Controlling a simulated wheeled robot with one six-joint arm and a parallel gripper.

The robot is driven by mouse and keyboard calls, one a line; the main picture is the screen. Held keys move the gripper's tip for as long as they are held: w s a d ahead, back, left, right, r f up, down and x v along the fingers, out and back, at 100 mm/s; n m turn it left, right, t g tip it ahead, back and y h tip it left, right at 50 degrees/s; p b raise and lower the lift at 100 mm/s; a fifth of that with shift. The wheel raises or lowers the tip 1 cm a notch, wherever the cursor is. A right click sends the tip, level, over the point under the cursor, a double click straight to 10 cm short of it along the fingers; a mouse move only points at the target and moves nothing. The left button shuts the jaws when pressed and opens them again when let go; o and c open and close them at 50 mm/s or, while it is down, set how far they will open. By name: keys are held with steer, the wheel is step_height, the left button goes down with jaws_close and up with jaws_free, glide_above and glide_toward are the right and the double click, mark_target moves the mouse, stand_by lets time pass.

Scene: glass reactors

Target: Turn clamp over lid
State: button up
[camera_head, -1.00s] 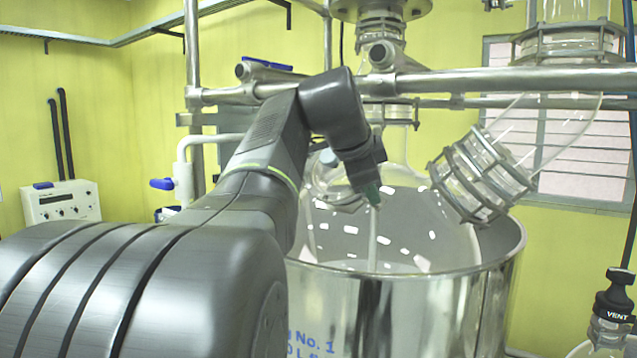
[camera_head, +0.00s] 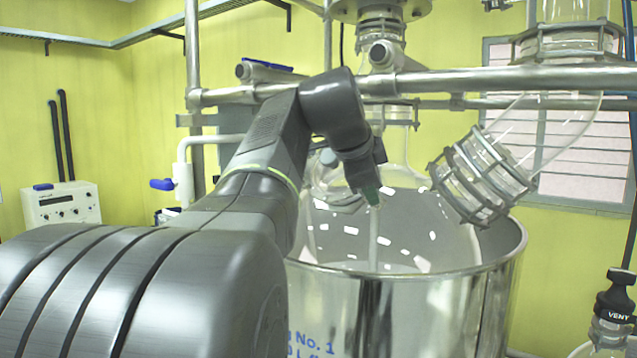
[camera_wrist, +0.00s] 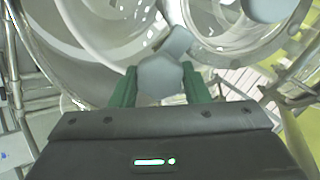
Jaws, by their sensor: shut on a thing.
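My gripper (camera_wrist: 160,77) has two green fingers, shut on a grey-blue, hexagonal clamp knob (camera_wrist: 161,81) in the middle of the wrist view. A grey-blue arm of the clamp (camera_wrist: 177,43) runs up and right from the knob, beside a round glass lid (camera_wrist: 232,22) with a pale rim. In the head view my gripper (camera_head: 371,192) points down by the reactor's glass port (camera_head: 332,188); the knob is hidden there. Another grey-blue piece (camera_wrist: 270,8) shows at the top of the wrist view, and one (camera_head: 328,157) above the port in the head view.
A shiny metal vessel (camera_head: 420,305) surrounds the glass reactor. A tilted glass pipe with a metal coupling (camera_head: 481,176) hangs at right. A capped vent fitting (camera_head: 617,297) stands at the right edge.

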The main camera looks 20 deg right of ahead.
steer(key=shift+f+m, duration=0.15)
steer(key=shift+m, duration=0.25)
stand_by(1.4)
steer(key=o, duration=1)
steer(key=shift+c, duration=0.2)
steer(key=v, duration=1.4)
steer(key=shift+b, duration=0.35)
